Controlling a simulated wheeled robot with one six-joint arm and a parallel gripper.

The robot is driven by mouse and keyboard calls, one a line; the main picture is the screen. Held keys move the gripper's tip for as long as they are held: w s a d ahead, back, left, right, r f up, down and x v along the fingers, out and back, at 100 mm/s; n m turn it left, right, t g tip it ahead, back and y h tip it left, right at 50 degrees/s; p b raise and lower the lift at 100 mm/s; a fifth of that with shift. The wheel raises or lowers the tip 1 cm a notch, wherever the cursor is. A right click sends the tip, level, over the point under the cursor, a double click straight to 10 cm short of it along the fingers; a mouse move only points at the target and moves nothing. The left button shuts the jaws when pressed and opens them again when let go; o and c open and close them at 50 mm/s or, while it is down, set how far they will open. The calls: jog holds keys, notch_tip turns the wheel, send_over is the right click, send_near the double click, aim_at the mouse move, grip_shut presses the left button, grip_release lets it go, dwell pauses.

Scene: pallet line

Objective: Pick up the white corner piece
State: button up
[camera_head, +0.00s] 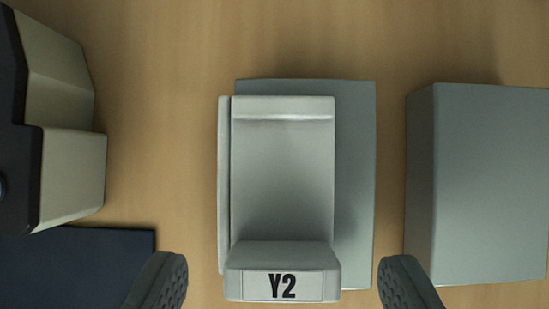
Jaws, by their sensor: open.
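A whitish-grey piece (283,170) labelled Y2 lies in the middle of the camera_head view, with a raised ridge at its far end and a thicker labelled block at its near end. It is the palest piece here and appears to be the white corner piece. It rests on or over a flat grey-green block (355,180), which shows along its right side and far edge. My gripper (283,285) is open and empty. Its two dark, ridged fingertips are at the bottom of the view, one on each side of the labelled end, apart from it.
A larger grey-green block (490,185) stands to the right. A beige and black object (70,170) stands at the left, with a dark blue flat area (90,265) below it. The wooden surface (170,60) is clear at the far side and between the objects.

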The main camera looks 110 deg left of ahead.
jog(key=shift+w+f, duration=0.15)
jog(key=shift+f, duration=0.3)
jog(key=c, duration=1.1)
jog(key=shift+o, duration=0.2)
jog(key=shift+r, duration=0.1)
